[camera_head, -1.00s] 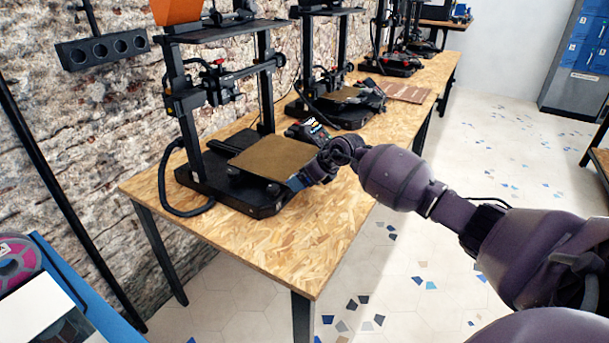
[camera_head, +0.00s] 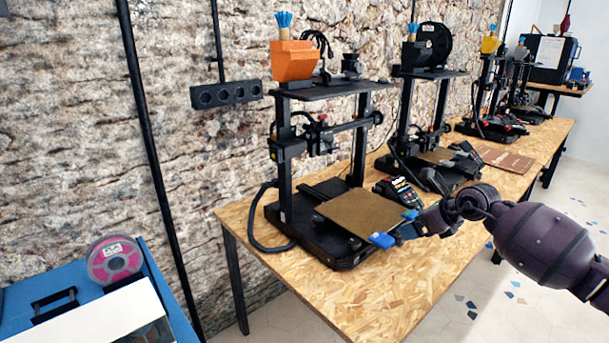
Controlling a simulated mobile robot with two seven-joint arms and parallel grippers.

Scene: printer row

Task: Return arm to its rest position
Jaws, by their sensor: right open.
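My right arm comes in from the right edge, over the front of the wooden table (camera_head: 385,305). Its gripper (camera_head: 398,234) is at the front right corner of the nearest printer's bed plate (camera_head: 360,211). The fingers are small and blue-tipped in this view, and I see nothing held between them. I cannot tell whether they touch the plate. The nearest printer (camera_head: 311,238) is black and stands upright on the table, with a small lit screen (camera_head: 398,190) at its right. My left gripper is not in view.
More printers (camera_head: 428,165) stand in a row toward the back right. A brown board (camera_head: 503,159) lies on the table. At the lower left, a blue surface (camera_head: 20,325) holds a pink spool (camera_head: 115,260) and a white box (camera_head: 105,318). A stone wall is behind. Floor shows at the right.

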